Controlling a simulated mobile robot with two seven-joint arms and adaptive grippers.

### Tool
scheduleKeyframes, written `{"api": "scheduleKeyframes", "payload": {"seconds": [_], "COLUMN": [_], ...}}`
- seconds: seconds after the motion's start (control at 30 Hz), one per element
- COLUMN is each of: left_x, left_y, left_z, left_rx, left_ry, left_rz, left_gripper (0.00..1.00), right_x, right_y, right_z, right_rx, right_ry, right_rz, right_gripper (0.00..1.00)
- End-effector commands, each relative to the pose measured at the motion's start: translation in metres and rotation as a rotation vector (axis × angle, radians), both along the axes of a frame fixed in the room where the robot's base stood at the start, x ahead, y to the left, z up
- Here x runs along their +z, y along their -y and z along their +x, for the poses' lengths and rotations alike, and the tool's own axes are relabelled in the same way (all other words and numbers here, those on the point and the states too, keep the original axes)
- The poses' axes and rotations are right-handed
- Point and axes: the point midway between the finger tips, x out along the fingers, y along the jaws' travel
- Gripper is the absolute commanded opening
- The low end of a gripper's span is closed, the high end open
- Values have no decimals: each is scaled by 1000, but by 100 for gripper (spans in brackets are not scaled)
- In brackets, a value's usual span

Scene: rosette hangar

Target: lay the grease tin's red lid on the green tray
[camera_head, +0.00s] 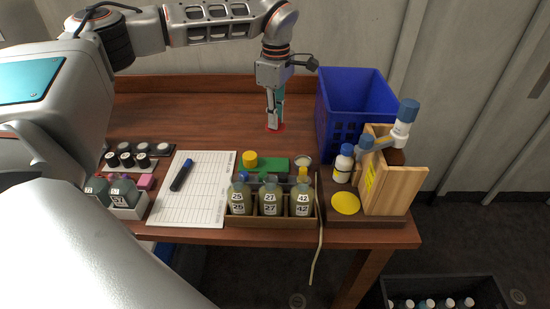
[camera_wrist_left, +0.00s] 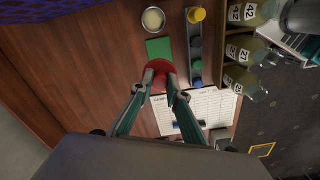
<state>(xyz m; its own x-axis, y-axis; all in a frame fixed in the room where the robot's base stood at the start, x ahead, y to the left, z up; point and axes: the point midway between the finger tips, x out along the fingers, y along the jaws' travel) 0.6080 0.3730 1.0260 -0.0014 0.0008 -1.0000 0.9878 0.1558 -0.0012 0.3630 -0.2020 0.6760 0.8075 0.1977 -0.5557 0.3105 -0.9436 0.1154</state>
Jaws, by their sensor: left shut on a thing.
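My left gripper (camera_head: 275,124) is shut on the red lid (camera_head: 275,128) and holds it behind the green tray (camera_head: 272,164). In the left wrist view the red lid (camera_wrist_left: 158,68) sits at the fingertips of the left gripper (camera_wrist_left: 160,86), close beside the green tray (camera_wrist_left: 159,49). I cannot tell how high the lid is above the table. The open grease tin (camera_head: 303,160) stands right of the tray; its pale contents show in the left wrist view (camera_wrist_left: 153,19). Bottles partly hide the tray's front in the head view. My right gripper is not in view.
A rack of numbered bottles (camera_head: 270,219) stands in front of the tray. A blue crate (camera_head: 352,92) is at the back right, near a wooden holder (camera_head: 398,192) with bottles. A paper sheet (camera_head: 196,205) with a marker lies left. The table's back left is clear.

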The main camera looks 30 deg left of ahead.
Motion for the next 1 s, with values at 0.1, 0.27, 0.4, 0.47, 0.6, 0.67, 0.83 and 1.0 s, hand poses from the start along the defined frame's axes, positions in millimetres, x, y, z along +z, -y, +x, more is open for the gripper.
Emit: {"api": "scheduleKeyframes", "payload": {"seconds": [0.1, 0.27, 0.4, 0.47, 0.6, 0.67, 0.83, 1.0], "left_x": [-32, -68, -89, -94, -101, -106, -131, -141], "left_y": [0, 0, 0, 0, 0, 0, 0, 0], "left_z": [-1, -1, 0, 0, 0, 0, -1, 0], "left_rx": [-1, -1, -2, -1, -1, -1, -2, -1], "left_ry": [-3, -3, -1, 0, 0, 0, -2, 2], "left_rz": [0, 0, 0, -1, 0, 0, 0, -1], "left_gripper": [6, 6, 6, 6, 6, 6, 6, 6], "right_x": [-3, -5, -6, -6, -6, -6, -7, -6], "right_y": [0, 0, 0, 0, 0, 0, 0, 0], "right_z": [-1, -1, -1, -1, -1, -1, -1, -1], "right_rx": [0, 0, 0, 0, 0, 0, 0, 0], "right_ry": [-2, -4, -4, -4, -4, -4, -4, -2], "right_rz": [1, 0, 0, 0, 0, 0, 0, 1], "right_gripper": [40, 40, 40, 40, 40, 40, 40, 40]}}
